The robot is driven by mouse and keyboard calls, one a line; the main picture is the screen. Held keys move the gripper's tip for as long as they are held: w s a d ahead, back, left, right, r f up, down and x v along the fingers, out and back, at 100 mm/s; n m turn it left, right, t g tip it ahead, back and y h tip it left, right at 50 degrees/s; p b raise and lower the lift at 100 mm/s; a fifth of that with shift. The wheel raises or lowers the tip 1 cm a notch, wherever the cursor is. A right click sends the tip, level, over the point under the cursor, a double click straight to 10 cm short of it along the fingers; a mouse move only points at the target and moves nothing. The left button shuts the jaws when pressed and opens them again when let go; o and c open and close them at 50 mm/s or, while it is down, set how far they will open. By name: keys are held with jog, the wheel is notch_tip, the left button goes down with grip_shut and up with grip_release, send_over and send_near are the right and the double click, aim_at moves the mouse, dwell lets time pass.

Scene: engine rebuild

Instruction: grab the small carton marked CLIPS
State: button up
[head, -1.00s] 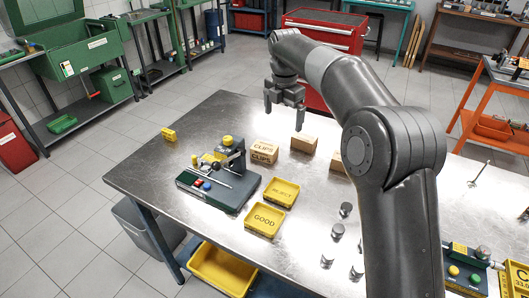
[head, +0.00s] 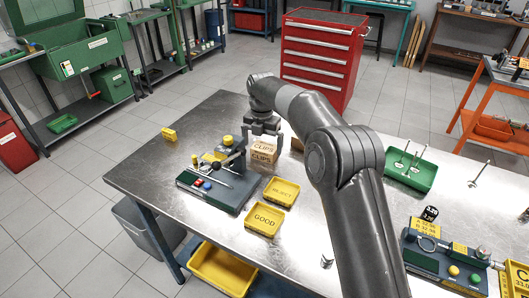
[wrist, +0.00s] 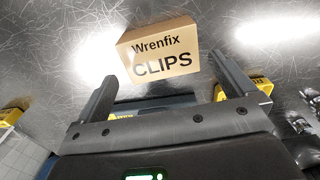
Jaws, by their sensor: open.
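The small tan carton marked CLIPS (head: 263,154) stands on the metal table, beside the green-grey fixture. In the wrist view the carton (wrist: 160,45) shows "Wrenfix CLIPS" on its near face and lies slightly tilted in the picture. My gripper (head: 262,145) is open and low over the carton, with a finger toward each side of it. In the wrist view my gripper (wrist: 163,68) has the carton framed between its fingertips, with nothing held. I cannot tell how far the fingertips reach past the carton's near face.
The fixture (head: 216,190) stands close to the left of the carton. Yellow trays marked REJECT (head: 282,191) and GOOD (head: 265,219) lie in front. A green tray with valves (head: 410,172) is at the right. My arm hides the table's middle.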

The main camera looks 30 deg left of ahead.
aim_at(263, 149)
jog(key=shift+d+f, duration=0.15)
jog(key=shift+f, duration=1.7)
jog(key=shift+c, duration=0.6)
jog(key=c, duration=0.9)
jog(key=shift+c, duration=0.2)
jog(key=shift+r, duration=0.15)
